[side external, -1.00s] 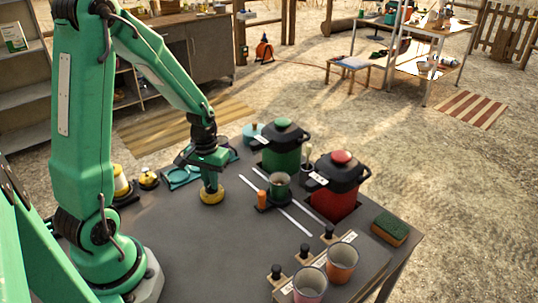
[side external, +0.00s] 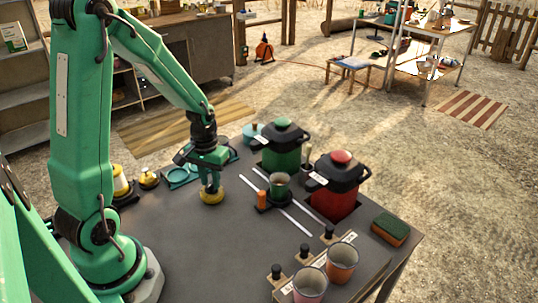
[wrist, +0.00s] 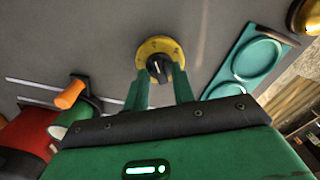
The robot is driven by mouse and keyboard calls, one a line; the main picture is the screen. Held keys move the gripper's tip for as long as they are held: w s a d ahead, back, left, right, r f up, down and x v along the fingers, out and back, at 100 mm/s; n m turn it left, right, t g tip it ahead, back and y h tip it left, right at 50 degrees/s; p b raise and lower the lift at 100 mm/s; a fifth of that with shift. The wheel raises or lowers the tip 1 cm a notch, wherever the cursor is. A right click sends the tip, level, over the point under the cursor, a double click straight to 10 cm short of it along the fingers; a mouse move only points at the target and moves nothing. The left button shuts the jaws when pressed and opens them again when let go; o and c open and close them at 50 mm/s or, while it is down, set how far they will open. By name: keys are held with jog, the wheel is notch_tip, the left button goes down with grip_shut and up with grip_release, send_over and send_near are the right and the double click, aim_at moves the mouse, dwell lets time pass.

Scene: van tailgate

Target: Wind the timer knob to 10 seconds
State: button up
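The timer knob (wrist: 158,66) is black with a pale pointer mark and sits on a round yellow dial (wrist: 157,47) with dark marks. The marks are too small to read. In the side view the yellow dial (side external: 211,197) lies on the dark table under my gripper (side external: 210,187). In the wrist view my gripper (wrist: 160,74) points down with one green finger on each side of the knob. The knob nearly fills the space between the fingertips. I cannot tell whether both fingers press on it.
Teal round holders (wrist: 258,58) lie beside the dial. A green pot (side external: 282,153) and a red pot (side external: 336,190) stand right of my gripper, with an orange cylinder (side external: 261,199) and a green cup (side external: 280,186) before them. Two cups (side external: 341,262) stand at the front. The table's middle is clear.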

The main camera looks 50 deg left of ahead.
jog(key=shift+r, duration=3.3)
jog(key=shift+r, duration=0.1)
jog(key=shift+d+r, duration=0.2)
jog(key=shift+d, duration=0.05)
jog(key=s+d+r+m+t, duration=0.5)
jog(key=s+d+r, duration=0.3)
jog(key=d+r, duration=0.4)
jog(key=shift+r+m+t, duration=0.3)
jog(key=shift+r+m, duration=0.1)
jog(key=shift+r, duration=0.3)
